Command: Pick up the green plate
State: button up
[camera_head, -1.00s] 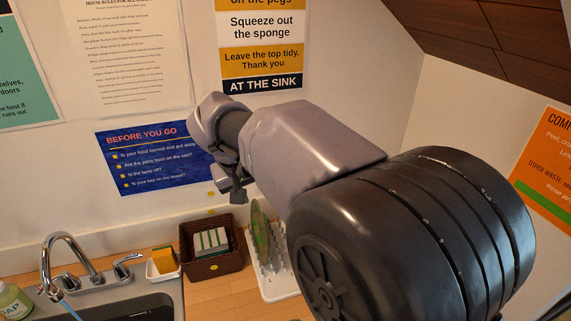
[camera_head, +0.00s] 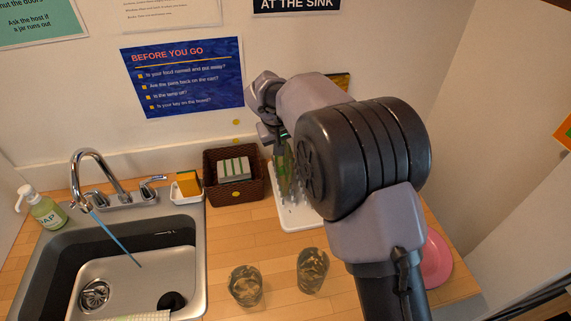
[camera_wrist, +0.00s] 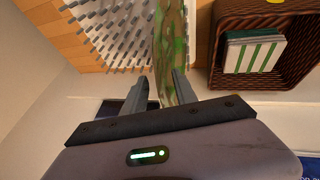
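The green plate (camera_head: 283,172) stands on edge in a white dish rack (camera_head: 298,217) on the wooden counter, partly hidden behind my arm. In the wrist view the mottled green plate (camera_wrist: 170,45) is seen nearly edge-on among the rack's pegs. My gripper (camera_wrist: 160,90) is open, with one finger on each side of the plate's rim. A gap shows on the left side; the right finger is close to the plate, and I cannot tell whether it touches. In the head view my gripper (camera_head: 274,133) is at the plate's top, with its fingertips hard to see.
A brown basket (camera_head: 212,193) with a green-striped item stands just left of the rack. Two glasses (camera_head: 245,285) (camera_head: 312,268) stand in front. A pink plate (camera_head: 436,262) lies at right behind my arm. The sink with its faucet (camera_head: 100,170) is at left; the wall is close behind.

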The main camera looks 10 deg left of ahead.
jog(key=shift+r, duration=0.1)
grip_shut()
dwell(1.2)
